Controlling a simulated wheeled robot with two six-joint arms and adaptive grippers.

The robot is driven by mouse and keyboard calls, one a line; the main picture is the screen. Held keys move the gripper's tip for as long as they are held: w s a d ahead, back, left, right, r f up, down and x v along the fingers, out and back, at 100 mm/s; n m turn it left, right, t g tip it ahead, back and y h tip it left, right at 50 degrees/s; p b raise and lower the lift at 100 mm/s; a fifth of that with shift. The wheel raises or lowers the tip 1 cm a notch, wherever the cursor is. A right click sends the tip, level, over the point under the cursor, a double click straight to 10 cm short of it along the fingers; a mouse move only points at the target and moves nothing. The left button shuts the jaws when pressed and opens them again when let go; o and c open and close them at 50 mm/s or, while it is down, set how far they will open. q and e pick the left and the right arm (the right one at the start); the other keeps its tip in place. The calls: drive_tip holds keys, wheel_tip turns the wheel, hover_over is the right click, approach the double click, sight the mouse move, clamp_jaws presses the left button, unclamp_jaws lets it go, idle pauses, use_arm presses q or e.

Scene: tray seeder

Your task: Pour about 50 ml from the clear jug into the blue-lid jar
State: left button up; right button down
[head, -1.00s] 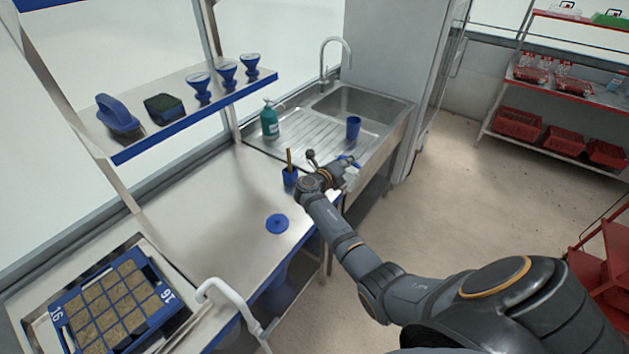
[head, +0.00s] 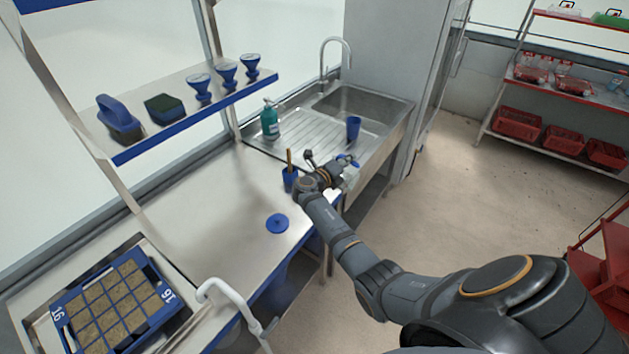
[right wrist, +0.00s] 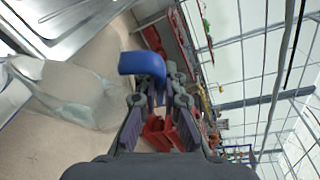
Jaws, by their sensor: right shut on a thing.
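My right gripper (head: 328,172) is over the counter's right end, beside the sink. It is shut on the blue handle (right wrist: 143,66) of the clear jug (right wrist: 85,92). The jug looks tilted in the right wrist view, with some clear liquid in its lower part. In the head view the jug (head: 350,174) is partly behind the gripper. A round blue lid (head: 277,223) lies alone on the counter. I cannot make out the jar clearly; my right arm may hide it. I cannot tell whether liquid is flowing. My left gripper is out of view.
A blue cup with a brown stick (head: 289,178) stands close left of my gripper. A blue cup (head: 353,128) and a green pump bottle (head: 270,120) stand by the sink. A seed tray (head: 153,312) lies at the front left. The counter's middle is mostly clear.

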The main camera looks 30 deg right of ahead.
sight(358, 174)
drive_tip(key=shift+w+a+r, duration=0.1)
drive_tip(key=shift+w+r, duration=0.05)
drive_tip(key=shift+r, duration=0.05)
idle(0.5)
drive_tip(key=f+b, duration=0.1)
drive_tip(key=s+d+f+m+b, duration=0.1)
drive_tip(key=b, duration=0.1)
drive_tip(key=shift+s+d+f+y, duration=0.15)
drive_tip(key=shift+s+f+y, duration=0.15)
drive_tip(key=shift+y, duration=0.1)
drive_tip(key=shift+r+p, duration=0.3)
drive_tip(key=shift+p, duration=0.1)
drive_tip(key=shift+d+f+m+b, duration=0.15)
drive_tip(key=shift+f+m+b, duration=0.15)
drive_tip(key=shift+b, duration=0.05)
drive_tip(key=b, duration=0.1)
drive_tip(key=f+m+b, duration=0.1)
drive_tip(key=s+f+b, duration=0.1)
drive_tip(key=shift+d+t+y, duration=0.3)
drive_tip(key=shift+s+d+r+m+p, duration=0.1)
drive_tip(key=shift+s+r+m+p, duration=0.05)
drive_tip(key=shift+m+p, duration=0.35)
drive_tip(key=shift+s+d+f, duration=0.1)
drive_tip(key=shift+f, duration=0.25)
